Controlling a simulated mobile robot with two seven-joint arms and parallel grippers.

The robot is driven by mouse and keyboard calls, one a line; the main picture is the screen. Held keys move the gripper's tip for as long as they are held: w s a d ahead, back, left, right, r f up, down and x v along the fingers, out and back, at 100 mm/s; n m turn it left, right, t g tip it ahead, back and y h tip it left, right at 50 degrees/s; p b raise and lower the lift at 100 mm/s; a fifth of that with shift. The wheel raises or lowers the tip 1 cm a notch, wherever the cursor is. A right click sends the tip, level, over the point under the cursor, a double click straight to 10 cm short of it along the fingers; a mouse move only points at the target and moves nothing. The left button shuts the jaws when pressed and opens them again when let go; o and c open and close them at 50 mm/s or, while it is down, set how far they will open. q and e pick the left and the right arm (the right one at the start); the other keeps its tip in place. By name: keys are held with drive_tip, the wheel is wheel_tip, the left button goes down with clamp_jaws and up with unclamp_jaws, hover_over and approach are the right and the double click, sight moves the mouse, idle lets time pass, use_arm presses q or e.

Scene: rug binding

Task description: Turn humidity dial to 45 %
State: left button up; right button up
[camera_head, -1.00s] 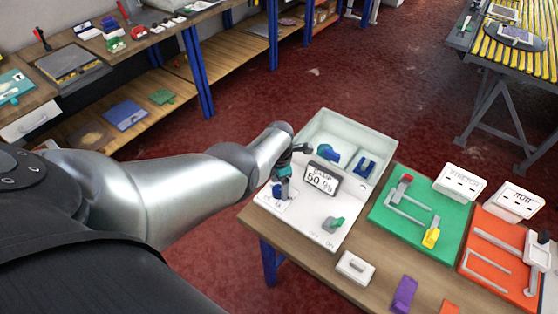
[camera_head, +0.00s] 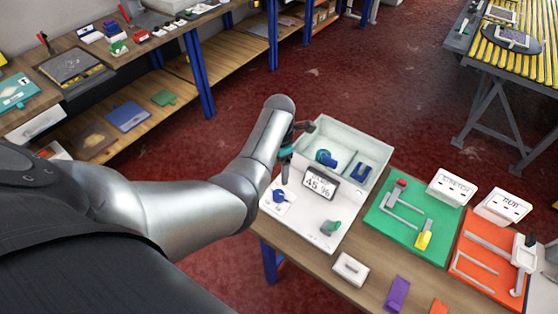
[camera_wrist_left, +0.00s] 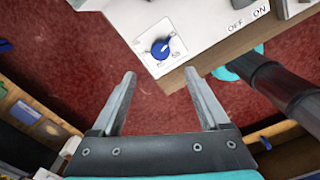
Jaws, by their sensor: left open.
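The blue humidity dial (camera_head: 280,197) sits on the front left corner of the white control box (camera_head: 300,222). The box's display (camera_head: 320,183) reads 45 %. In the left wrist view the dial (camera_wrist_left: 161,48) shows in full on a white plate with small markings, too small to read. My left gripper (camera_head: 286,160) is above and behind the dial in the head view, partly hidden by my own arm. In the left wrist view its two fingers (camera_wrist_left: 160,76) are apart and empty, with the dial beyond the tips and not touched. My right gripper does not show.
A green panel (camera_head: 387,222) and an orange panel (camera_head: 488,268) stand to the right. Red floor lies behind the table.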

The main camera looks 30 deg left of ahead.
use_arm(q)
drive_tip(key=shift+r, duration=1.3)
